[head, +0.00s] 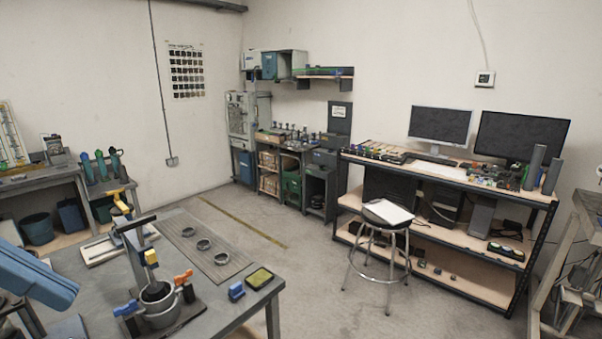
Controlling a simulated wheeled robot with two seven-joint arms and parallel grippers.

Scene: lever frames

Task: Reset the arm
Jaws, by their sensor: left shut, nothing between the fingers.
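On the near grey table (215,308) stands a dark upright frame (134,245) with a bar on top and a yellow block (151,257) on it. In front of it is a grey round cup-like part (160,312) on a dark base, with orange pieces (183,277) and a blue piece (126,308) around its rim. My left arm comes in from the left as a blue shape, with the left gripper (64,288) at its end, left of the frame and apart from it. It is shut and empty; its fingertips are hard to make out. My right gripper is not in view.
A blue block (236,291) and a yellow-topped dark box (259,278) sit near the table's right edge. A stool (376,240) and a shelving desk (455,185) stand beyond; the floor between is clear.

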